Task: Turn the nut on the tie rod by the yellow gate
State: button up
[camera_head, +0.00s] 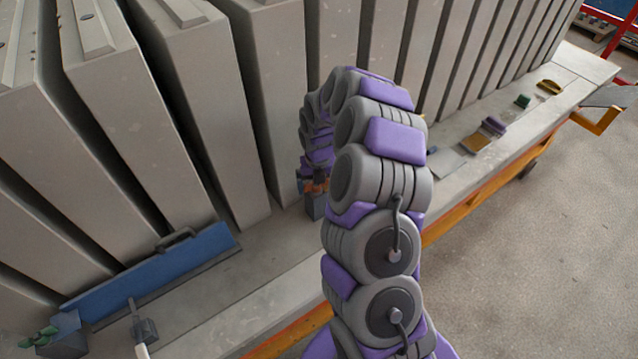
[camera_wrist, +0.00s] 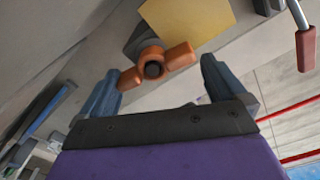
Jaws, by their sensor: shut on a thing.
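In the wrist view, an orange winged nut (camera_wrist: 150,66) sits on a dark round rod end (camera_wrist: 153,70). A flat yellow plate (camera_wrist: 188,18), which looks like the yellow gate, is just above it. In the head view, a bit of orange (camera_head: 318,185) shows at the end of my arm, above a small grey block (camera_head: 314,207). My arm hides most of the gripper and the yellow plate there.
Tall grey panels (camera_head: 270,90) stand in a row behind the ledge. A blue gate (camera_head: 160,277) with a handle lies left along the ledge. Several small items, including a purple-topped one (camera_head: 494,126), lie on the ledge at right. A red-handled tool (camera_wrist: 306,50) is near my gripper's right side.

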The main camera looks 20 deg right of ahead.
aim_at(318, 186)
jog(key=shift+w+a+r+n, duration=0.1)
jog(key=shift+w+r+n, duration=0.25)
jog(key=shift+w, duration=0.15)
jog(key=shift+c, duration=0.8)
jog(key=o, duration=1.2)
jog(key=shift+o, duration=0.6)
jog(key=shift+w+r, duration=0.1)
jog(key=shift+w+r+t, duration=0.1)
jog(key=shift+t, duration=0.2)
jog(key=shift+r, duration=0.1)
jog(key=r, duration=0.5)
jog(key=r+p, duration=0.1)
jog(key=r, duration=0.5)
jog(key=s+r, duration=0.1)
jog(key=r, duration=0.4)
jog(key=shift+r+p, duration=0.3)
jog(key=shift+r, duration=0.1)
jog(key=shift+s+f, duration=0.1)
jog(key=shift+c, duration=0.2)
